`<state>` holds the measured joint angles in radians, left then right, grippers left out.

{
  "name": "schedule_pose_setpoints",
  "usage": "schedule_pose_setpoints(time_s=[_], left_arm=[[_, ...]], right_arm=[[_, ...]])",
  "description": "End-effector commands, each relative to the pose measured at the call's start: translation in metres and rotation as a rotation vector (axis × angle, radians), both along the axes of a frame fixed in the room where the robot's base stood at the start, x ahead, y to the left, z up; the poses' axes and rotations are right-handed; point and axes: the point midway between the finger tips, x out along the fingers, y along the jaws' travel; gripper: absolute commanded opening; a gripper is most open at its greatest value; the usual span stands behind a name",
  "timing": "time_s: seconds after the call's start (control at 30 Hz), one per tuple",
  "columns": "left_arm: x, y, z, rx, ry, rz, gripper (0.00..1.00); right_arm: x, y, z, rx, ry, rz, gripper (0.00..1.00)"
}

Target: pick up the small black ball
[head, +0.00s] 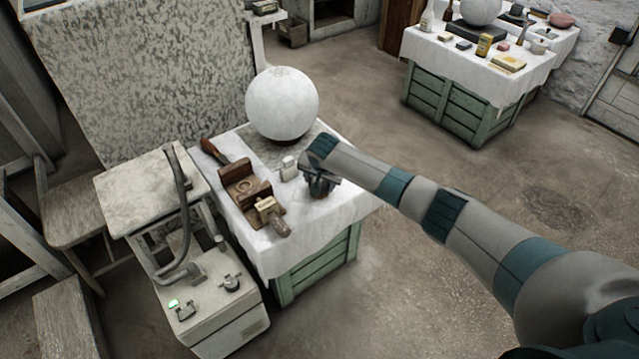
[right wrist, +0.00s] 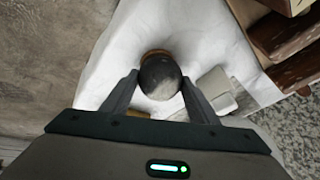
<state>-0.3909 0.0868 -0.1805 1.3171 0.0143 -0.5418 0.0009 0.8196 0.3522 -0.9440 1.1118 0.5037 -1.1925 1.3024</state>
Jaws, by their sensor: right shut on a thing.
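The small black ball (right wrist: 160,78) shows in the right wrist view, dark with a pale patch, between the two fingers of my right gripper (right wrist: 158,95). The gripper is shut on it, with one finger on each side. A brownish rim shows just behind the ball; I cannot tell what it belongs to. My left gripper is not in view.
A large white sphere (head: 282,104) stands at the back of the table. A white block (head: 288,168) lies close left of my gripper, with wooden tools (head: 245,185) further left. A grey machine (head: 215,300) stands beside the table. Open floor lies to the right.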

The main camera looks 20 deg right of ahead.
Motion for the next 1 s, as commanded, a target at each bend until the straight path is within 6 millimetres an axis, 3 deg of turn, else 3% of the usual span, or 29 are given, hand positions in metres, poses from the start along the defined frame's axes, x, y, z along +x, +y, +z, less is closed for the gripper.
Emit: schedule_pose_setpoints(time_s=[0.27, 0.5, 1.0], left_arm=[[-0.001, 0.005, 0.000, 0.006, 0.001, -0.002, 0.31], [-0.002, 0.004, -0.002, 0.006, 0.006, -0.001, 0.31], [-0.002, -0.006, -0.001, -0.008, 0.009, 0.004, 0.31]], right_arm=[[0.001, 0.000, 0.010, 0.002, -0.004, 0.001, 0.15], [0.002, 0.000, 0.042, 0.003, -0.005, 0.001, 0.15], [-0.046, -0.075, 0.093, 0.000, -0.005, -0.002, 0.15]])
